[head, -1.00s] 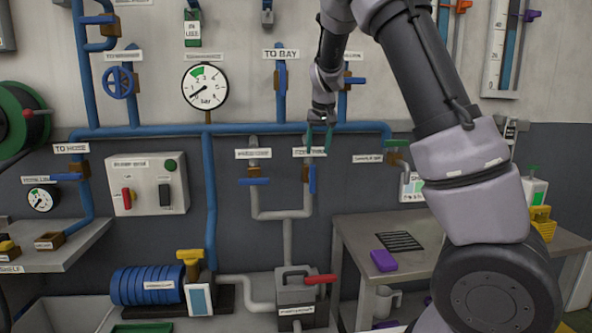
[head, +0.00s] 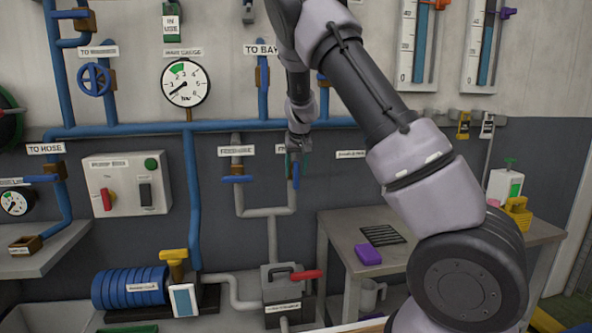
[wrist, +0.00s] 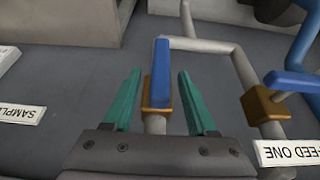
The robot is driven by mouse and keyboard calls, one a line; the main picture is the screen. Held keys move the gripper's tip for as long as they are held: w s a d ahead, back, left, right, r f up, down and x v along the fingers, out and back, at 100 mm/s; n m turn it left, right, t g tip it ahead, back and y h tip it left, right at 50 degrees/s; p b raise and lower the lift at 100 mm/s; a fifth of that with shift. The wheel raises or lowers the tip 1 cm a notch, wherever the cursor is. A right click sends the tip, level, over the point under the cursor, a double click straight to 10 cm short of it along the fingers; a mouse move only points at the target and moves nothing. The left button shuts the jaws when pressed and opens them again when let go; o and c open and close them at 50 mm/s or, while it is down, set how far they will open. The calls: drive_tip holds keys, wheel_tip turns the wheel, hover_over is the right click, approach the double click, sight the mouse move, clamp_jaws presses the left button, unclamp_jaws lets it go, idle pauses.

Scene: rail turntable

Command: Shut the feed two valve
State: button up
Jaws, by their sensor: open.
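The feed two valve has a blue lever (head: 296,175) that stands upright, in line with its grey pipe. In the wrist view, that lever (wrist: 161,77) lies between the two green fingers of my gripper (wrist: 158,90), with a gap on each side. A brown valve body shows behind it. In the head view, my gripper (head: 294,158) is at the top of the lever, and the arm and fingers cover most of the feed two label. My gripper is open and holds nothing.
The feed one valve (head: 237,179), to the left, has its blue lever crosswise to its pipe; its label (wrist: 290,151) shows upside down in the wrist view. A sample label (wrist: 20,113) is on the other side. A workbench (head: 340,225) stands below right.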

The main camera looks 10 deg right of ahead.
clamp_jaws()
drive_tip(key=shift+d, duration=0.1)
drive_tip(key=m+t+y, duration=0.1)
drive_tip(key=y, duration=0.4)
drive_tip(key=d+f+m+y, duration=0.1)
drive_tip(key=m+y, duration=0.1)
drive_tip(key=y, duration=0.4)
drive_tip(key=d+f+m+t+y, duration=0.1)
drive_tip(key=y, duration=0.4)
drive_tip(key=shift+d+f+t, duration=0.2)
drive_tip(key=shift+d+t, duration=0.05)
drive_tip(key=shift+t, duration=0.05)
drive_tip(key=shift+m+y, duration=0.3)
drive_tip(key=shift+y, duration=0.1)
idle(0.5)
